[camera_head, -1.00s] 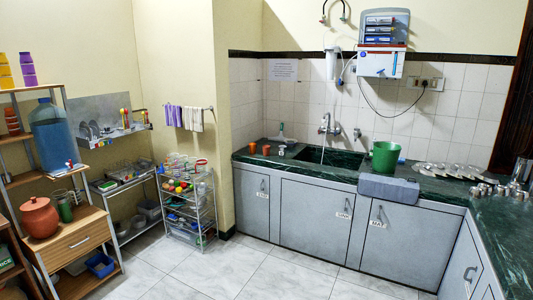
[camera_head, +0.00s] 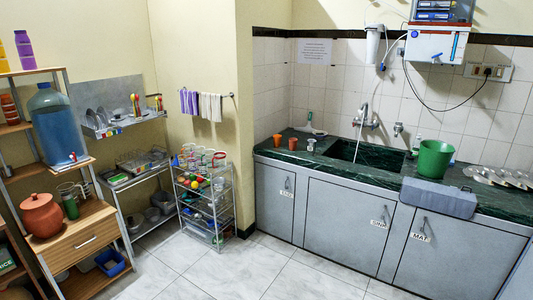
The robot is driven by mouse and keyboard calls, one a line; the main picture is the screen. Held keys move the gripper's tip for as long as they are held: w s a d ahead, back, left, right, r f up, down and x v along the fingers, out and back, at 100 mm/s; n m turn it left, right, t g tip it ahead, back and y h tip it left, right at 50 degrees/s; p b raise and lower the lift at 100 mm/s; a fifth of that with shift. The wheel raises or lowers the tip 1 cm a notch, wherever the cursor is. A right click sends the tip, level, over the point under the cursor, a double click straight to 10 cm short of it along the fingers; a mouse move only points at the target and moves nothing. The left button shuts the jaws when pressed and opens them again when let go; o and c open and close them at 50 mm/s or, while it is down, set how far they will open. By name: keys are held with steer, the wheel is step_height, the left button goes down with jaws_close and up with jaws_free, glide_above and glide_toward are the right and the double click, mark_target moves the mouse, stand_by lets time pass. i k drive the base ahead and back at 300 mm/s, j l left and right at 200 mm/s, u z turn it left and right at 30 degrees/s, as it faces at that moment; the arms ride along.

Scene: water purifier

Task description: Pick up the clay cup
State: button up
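Two small orange-brown cups stand upright at the left end of the dark green counter (camera_head: 400,168). The left cup (camera_head: 277,139) is close to the counter's left end, and the right cup (camera_head: 292,143) is just beside it. Either looks like clay, but I cannot tell which one is the task's cup. More orange-brown cups (camera_head: 9,108) seem to stand stacked on the left shelf, cut by the picture edge. My gripper is not in view, so its state and position do not show.
A sink (camera_head: 352,152) with a running tap lies right of the cups. A green bucket (camera_head: 434,160) and a grey block (camera_head: 438,197) are further right. A wire rack (camera_head: 207,195) stands left of the cabinets. The tiled floor (camera_head: 255,270) in front is clear.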

mark_target(292, 142)
steer(key=i+u, duration=0.2)
steer(key=i, duration=2.15)
steer(key=i+u, duration=0.15)
steer(key=i, duration=0.3)
steer(key=i+l+u, duration=0.1)
steer(key=i, duration=0.4)
steer(key=i+l+u, duration=0.15)
steer(key=i, duration=0.3)
steer(key=i+l+u, duration=0.1)
steer(key=i, duration=0.35)
steer(key=l, duration=0.1)
